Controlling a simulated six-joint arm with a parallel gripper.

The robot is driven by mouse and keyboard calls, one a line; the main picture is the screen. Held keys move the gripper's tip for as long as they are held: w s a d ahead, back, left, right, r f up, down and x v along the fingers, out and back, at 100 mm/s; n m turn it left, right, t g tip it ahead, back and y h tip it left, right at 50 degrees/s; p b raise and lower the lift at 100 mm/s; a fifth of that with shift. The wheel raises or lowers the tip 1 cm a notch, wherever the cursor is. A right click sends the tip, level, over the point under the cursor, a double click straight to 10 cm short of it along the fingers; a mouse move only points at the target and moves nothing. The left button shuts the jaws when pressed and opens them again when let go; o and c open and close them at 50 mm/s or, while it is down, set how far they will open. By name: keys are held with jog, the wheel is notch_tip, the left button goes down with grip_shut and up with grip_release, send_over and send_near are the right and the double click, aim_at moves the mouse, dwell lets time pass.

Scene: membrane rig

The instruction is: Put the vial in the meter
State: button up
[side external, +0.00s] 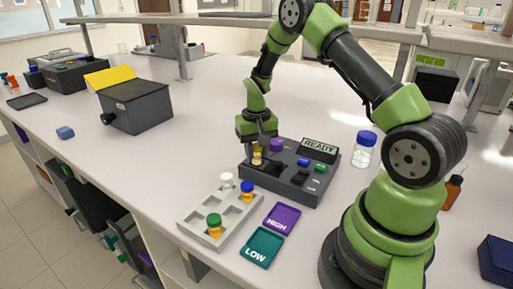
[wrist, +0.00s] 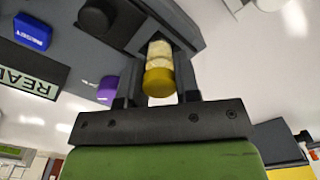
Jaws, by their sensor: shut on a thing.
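My gripper (side external: 258,152) is shut on a yellow-capped vial (wrist: 159,68) with pale yellowish contents. The vial also shows between the fingers in the side view (side external: 257,158). My gripper (wrist: 158,80) is over the left end of the dark grey meter (side external: 300,187), which also shows in the wrist view (wrist: 65,40). The meter has a READY display (side external: 320,147), a blue button (side external: 303,162) and a green button. A purple round part (side external: 276,145) is beside my gripper. I cannot tell whether the vial's lower end is inside the meter or just above it.
A grey rack (side external: 187,225) holds white-, blue- and green-capped vials. Purple HIGH (side external: 282,218) and teal LOW (side external: 264,247) trays lie in front of the meter. A blue-capped jar (side external: 364,150) stands right. A black box with a yellow lid (side external: 135,103) stands left. The table between is clear.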

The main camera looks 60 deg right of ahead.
jog(key=shift+f, duration=0.55)
dwell(0.6)
jog(key=o, duration=1.1)
jog(key=shift+r, duration=3.05)
jog(key=s+a+r+n+t, duration=0.1)
jog(key=s+a+r+t, duration=0.1)
jog(key=s+a+r, duration=0.3)
jog(key=s+a+r+t, duration=0.1)
jog(key=a+r, duration=0.2)
jog(key=r, duration=0.4)
jog(key=s+a+r+n+t, duration=0.1)
jog(key=s+a+r+t, duration=0.15)
jog(key=a+r, duration=0.35)
jog(key=s+a+r+n+t+y, duration=0.1)
jog(key=s+a+r+y, duration=0.1)
jog(key=s, duration=0.7)
jog(key=shift+s+a+n+t, duration=0.3)
jog(key=shift+s+a+t, duration=0.1)
jog(key=shift+a, duration=0.15)
